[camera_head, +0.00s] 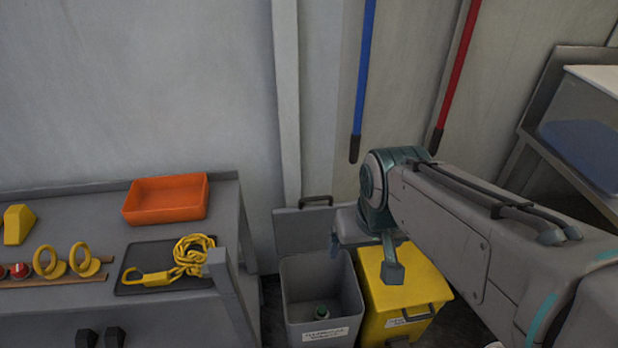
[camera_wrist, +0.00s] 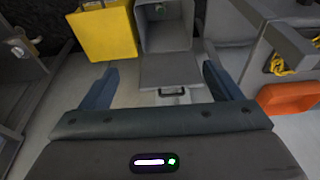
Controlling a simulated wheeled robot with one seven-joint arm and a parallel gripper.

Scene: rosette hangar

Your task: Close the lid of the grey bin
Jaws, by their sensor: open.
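The grey bin (camera_head: 345,327) stands on the floor beside the workbench, with a white label on its front. A small green-topped item lies inside it. Its lid (camera_head: 295,232) is open, swung back upright near the wall, with a dark handle (camera_head: 316,200) on its edge. My gripper (camera_head: 365,262) is open and empty, above and just right of the bin. In the wrist view the lid (camera_wrist: 172,70) and handle lie between and beyond the open fingers (camera_wrist: 159,72), apart from them; the bin (camera_wrist: 166,38) shows past the lid.
A yellow bin (camera_head: 385,292) with its top closed stands right against the grey bin. The workbench (camera_head: 60,308) on the left carries an orange tray (camera_head: 168,199) and a yellow rope (camera_head: 192,252). Blue (camera_head: 364,75) and red poles (camera_head: 457,70) stand along the wall.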

